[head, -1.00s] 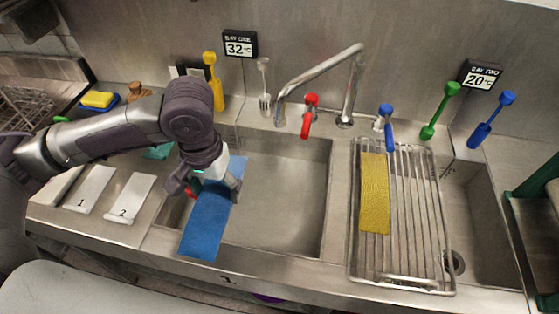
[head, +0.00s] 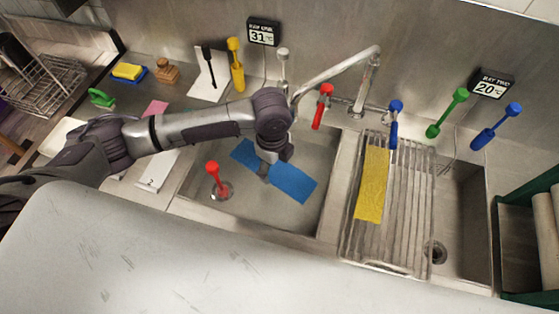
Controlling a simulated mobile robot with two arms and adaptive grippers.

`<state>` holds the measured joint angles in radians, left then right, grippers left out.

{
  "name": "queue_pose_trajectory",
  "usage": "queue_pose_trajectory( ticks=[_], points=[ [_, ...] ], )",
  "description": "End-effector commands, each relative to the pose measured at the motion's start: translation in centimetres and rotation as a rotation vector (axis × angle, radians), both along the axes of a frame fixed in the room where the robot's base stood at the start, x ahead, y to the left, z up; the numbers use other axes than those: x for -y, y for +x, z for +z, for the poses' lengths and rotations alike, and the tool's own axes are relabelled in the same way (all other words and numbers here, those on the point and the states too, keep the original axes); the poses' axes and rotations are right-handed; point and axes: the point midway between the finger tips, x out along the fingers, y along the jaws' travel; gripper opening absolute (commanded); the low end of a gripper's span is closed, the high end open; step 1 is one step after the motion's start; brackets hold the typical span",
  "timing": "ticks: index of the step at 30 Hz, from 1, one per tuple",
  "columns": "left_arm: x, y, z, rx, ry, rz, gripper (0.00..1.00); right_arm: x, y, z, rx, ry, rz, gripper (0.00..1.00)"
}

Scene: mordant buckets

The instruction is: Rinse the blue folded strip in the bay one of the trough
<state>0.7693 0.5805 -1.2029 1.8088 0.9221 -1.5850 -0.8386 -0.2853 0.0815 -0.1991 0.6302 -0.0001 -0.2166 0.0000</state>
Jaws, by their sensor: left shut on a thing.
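The blue folded strip (head: 292,182) lies lengthwise across bay one (head: 318,212), the left basin of the trough. My left gripper (head: 264,171) is shut on the middle of the strip, with one end out to each side. The strip is inside the basin's outline; I cannot tell whether it touches the bottom or any water. The bay one display (head: 263,32) reads 31 °C. The right gripper is not in view.
A red-handled plug (head: 213,175) stands at the drain in bay one. The faucet (head: 345,65) arches behind the basin. Brushes stand along the back ledge.

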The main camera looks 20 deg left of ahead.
Motion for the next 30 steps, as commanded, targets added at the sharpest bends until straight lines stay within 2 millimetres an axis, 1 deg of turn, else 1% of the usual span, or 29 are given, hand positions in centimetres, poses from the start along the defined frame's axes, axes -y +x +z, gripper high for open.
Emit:
queue_pose_trajectory(
  ticks=[1,3,6,9,12,20,30],
  points=[
    [0.4,-0.1,0.2,-0.002,0.003,-0.089,0.35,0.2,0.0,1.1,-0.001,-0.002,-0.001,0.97],
    [0.8,-0.2,-0.3,0.0,0.006,-0.205,0.35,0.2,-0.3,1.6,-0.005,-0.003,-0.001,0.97],
    [1.1,-0.2,-0.8,0.003,0.011,-0.331,0.35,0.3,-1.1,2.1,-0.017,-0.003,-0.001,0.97],
    [1.4,-0.2,-1.1,0.004,0.013,-0.407,0.35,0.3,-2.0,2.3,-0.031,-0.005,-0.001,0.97],
    [1.4,-0.2,-1.4,0.005,0.015,-0.442,0.35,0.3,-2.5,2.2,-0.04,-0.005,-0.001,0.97],
    [1.4,-0.2,-2.8,0.006,0.015,-0.446,0.35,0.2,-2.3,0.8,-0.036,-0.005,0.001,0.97],
    [1.4,-0.2,-5.9,0.007,0.015,-0.445,0.35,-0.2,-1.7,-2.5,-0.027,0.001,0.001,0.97]
  ],
)
